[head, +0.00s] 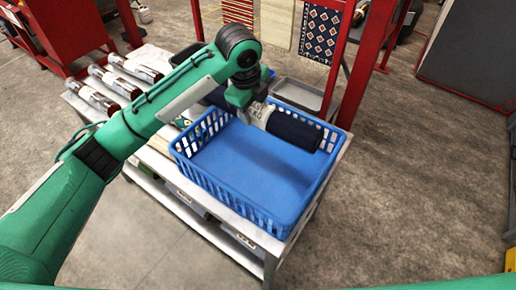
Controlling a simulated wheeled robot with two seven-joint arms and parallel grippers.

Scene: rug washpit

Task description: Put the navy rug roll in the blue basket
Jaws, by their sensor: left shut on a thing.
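The blue basket (245,165) stands on a light-topped table; its inside floor looks bare. My left gripper (243,100) points down and is shut on the navy rug roll (293,131), which has a pale band (258,113) around its middle. The roll lies slantwise over the far part of the basket, its right end near the far right rim. I cannot tell whether it touches the basket. Its left end is partly hidden behind my arm. My right gripper is not in view.
Several rolls with pale wraps (115,83) lie on the table's left part. A grey tray (298,95) sits behind the basket. A red frame post (357,80) rises close to its far right corner. Open concrete floor (415,190) lies to the right.

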